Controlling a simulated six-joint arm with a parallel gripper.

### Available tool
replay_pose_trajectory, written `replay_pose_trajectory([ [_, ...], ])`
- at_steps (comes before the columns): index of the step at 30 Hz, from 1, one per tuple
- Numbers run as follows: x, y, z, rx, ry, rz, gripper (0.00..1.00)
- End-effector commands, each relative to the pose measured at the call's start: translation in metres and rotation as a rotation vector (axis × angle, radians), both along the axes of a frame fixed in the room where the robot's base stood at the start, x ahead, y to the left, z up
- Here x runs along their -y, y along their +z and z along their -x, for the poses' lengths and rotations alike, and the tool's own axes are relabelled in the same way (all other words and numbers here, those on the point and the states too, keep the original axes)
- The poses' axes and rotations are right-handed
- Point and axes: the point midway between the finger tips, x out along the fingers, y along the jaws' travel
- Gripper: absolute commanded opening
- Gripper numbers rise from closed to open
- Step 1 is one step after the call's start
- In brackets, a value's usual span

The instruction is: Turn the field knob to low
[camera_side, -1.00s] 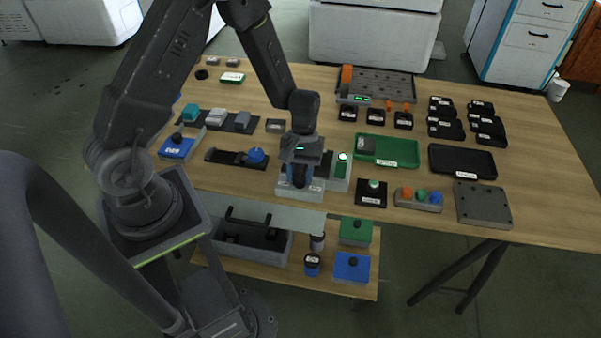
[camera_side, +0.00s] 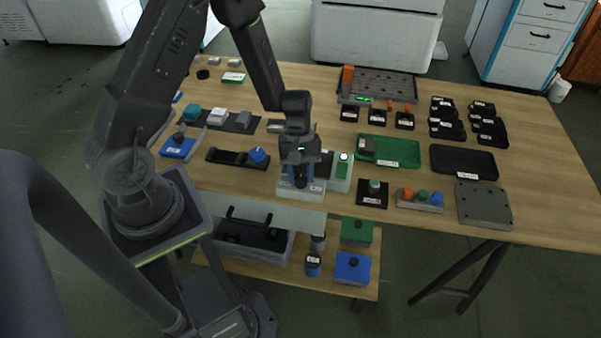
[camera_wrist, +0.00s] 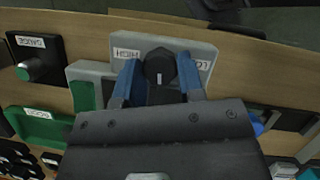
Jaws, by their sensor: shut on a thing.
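The field knob (camera_wrist: 160,66) is black and faceted, with a short white pointer mark on top. It sits on a light grey housing (camera_wrist: 202,48) between labels reading HIGH on the left and LOW on the right in the wrist view. Its pointer mark faces down the picture, toward neither label. My gripper (camera_wrist: 158,76) has its two blue fingers closed on the knob's sides. In the side view, my gripper (camera_side: 301,178) points down over the grey housing (camera_side: 288,191) at the table's front edge, and hides most of the knob.
A light box with a green panel (camera_side: 341,170) stands right beside the housing. A black block with a green-topped knob (camera_side: 374,187) is farther right. A blue knob on a black slide (camera_side: 258,156) lies to the left. A green tray (camera_side: 398,153) is behind right.

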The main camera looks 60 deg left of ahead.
Motion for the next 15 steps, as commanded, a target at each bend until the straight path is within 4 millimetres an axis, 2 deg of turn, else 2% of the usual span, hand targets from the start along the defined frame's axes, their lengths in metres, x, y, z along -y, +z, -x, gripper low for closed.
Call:
replay_pose_trajectory([
  [1, -0.0003, -0.0001, -0.0004, 0.002, -0.001, -0.001, 0.38],
  [9, -0.0001, -0.0001, -0.0002, 0.001, -0.001, -0.001, 0.61],
  [15, -0.0001, 0.0002, -0.0002, 0.0, -0.001, 0.0, 0.61],
])
